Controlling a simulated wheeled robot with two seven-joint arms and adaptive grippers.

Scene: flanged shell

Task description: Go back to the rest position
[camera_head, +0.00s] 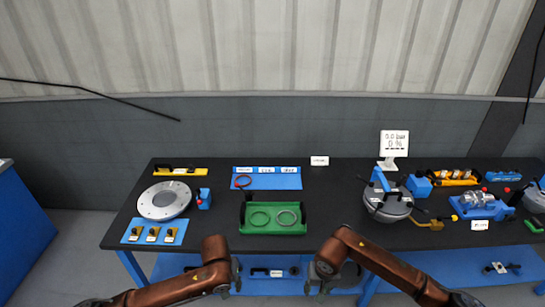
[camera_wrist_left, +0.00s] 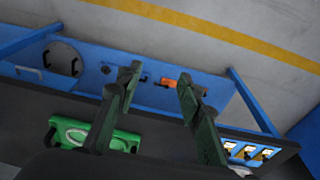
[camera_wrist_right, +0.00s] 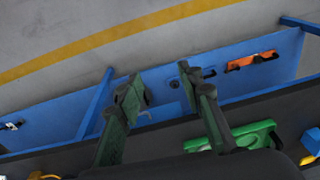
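My left gripper (camera_head: 230,276) is in front of the black table's near edge in the head view, at the left of centre. In the left wrist view its two dark green fingers (camera_wrist_left: 157,78) stand apart with nothing between them. My right gripper (camera_head: 318,278) is in front of the same edge, right of centre. In the right wrist view its fingers (camera_wrist_right: 162,78) are also apart and empty. Both grippers appear clear of the objects on the tabletop.
The black table (camera_head: 330,190) bears a green tray (camera_head: 272,228) with two rings, a grey round flange (camera_head: 164,200), a grey round vessel (camera_head: 388,205) and a blue mat (camera_head: 267,180). A blue lower shelf (camera_head: 290,284) lies beneath. A display (camera_head: 394,142) stands behind the vessel.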

